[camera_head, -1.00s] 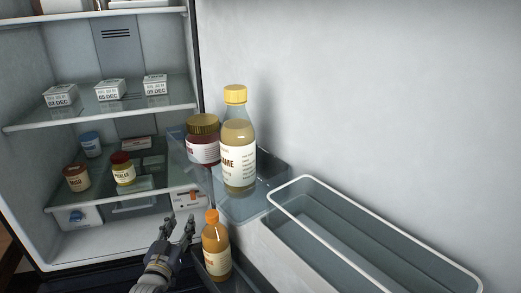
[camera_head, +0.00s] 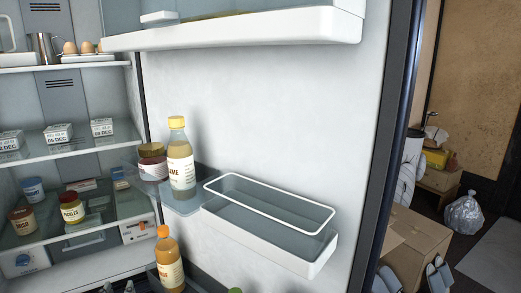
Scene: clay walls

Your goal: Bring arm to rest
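My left gripper (camera_head: 119,288) shows only at its fingertips at the bottom edge, left of the middle. The tips stand apart with nothing seen between them, and the rest of it is below the picture. It is just left of an orange-capped bottle (camera_head: 170,262) in the lower door bin and looks apart from it. My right gripper is not in view.
The fridge door (camera_head: 285,110) stands open. Shelves (camera_head: 75,143) hold boxes and jars. Cardboard boxes (camera_head: 408,245) stand at right.

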